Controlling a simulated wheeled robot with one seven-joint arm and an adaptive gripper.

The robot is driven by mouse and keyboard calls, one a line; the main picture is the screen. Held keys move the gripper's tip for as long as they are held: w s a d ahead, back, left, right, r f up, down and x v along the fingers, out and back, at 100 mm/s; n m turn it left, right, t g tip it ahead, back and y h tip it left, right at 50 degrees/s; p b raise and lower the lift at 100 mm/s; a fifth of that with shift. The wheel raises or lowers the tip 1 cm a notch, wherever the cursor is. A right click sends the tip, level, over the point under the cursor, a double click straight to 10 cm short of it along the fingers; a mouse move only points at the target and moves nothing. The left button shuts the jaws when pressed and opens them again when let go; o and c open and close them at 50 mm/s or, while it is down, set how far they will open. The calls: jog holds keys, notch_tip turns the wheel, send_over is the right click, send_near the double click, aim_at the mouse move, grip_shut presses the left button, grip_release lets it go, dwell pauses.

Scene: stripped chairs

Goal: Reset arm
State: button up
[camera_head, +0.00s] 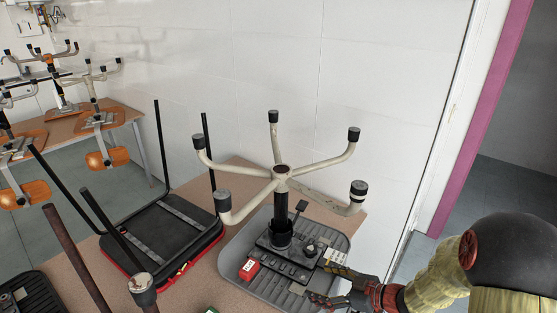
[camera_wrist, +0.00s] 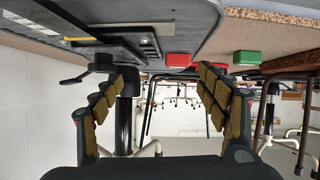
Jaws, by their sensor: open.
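My gripper (camera_head: 322,284) is at the lower right of the head view, pointing left. It is low over the front right edge of an upturned grey chair seat (camera_head: 233,262). In the wrist view, where the scene is upside down, my gripper (camera_wrist: 160,78) has its two padded fingers spread wide, with nothing held between them. A red block (camera_head: 249,270) is on the seat, left of the fingers and apart from them. It seems to show in the wrist view as a red shape (camera_wrist: 180,60).
The upturned chair's five-armed base (camera_head: 282,172) rises above the seat. A black upturned chair (camera_head: 165,232) is on the table to its left. A green block (camera_wrist: 246,58) lies on the tabletop (camera_wrist: 285,32). A white wall stands behind; a doorway is at right.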

jog(key=w+d+r+m+t+h, duration=0.2)
jog(key=d+r+m+h, duration=0.1)
jog(key=d+r+h, duration=0.4)
jog(key=w+d+r+m+t+h, duration=0.1)
jog(key=w+d+r+m+h, duration=0.15)
jog(key=d+r, duration=0.45)
jog(key=s+r+m+g+h, duration=0.1)
jog(key=s+r+m+h, duration=0.3)
jog(key=s+r, duration=0.6)
jog(key=s+a+m+g+y, duration=0.1)
jog(key=s+a, duration=0.3)
jog(key=s, duration=0.5)
jog(key=s+a+m+g+y, duration=0.1)
jog(key=s+a+g+y, duration=0.1)
jog(key=s, duration=0.8)
jog(key=shift+a+f+g, duration=0.4)
jog(key=shift+a+g, duration=0.1)
jog(key=shift+a, duration=0.6)
